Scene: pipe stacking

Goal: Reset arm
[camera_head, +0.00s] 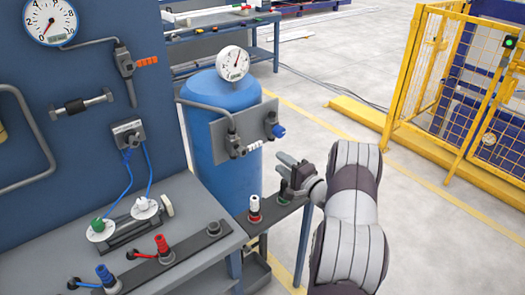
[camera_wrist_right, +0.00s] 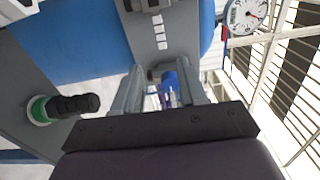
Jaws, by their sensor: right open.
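My right gripper (camera_head: 286,165) is open and empty in the head view, above the narrow shelf beside the blue tank (camera_head: 205,92). In the right wrist view its two fingers (camera_wrist_right: 164,85) stand apart. A blue knob (camera_head: 278,131) on the tank's grey plate (camera_head: 218,138) shows between the fingers in the wrist view (camera_wrist_right: 171,80), beyond them; I cannot tell the exact gap. A black fitting with a green ring (camera_wrist_right: 62,107) stands on the shelf to the left of the fingers in the wrist view. My left gripper is not in view.
A white and red fitting (camera_head: 254,206) stands on the narrow shelf (camera_head: 275,222). The left bench holds a red valve (camera_head: 161,244), a blue valve (camera_head: 104,275) and a blue panel (camera_head: 90,140). A yellow fence (camera_head: 450,90) stands at right; floor between is open.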

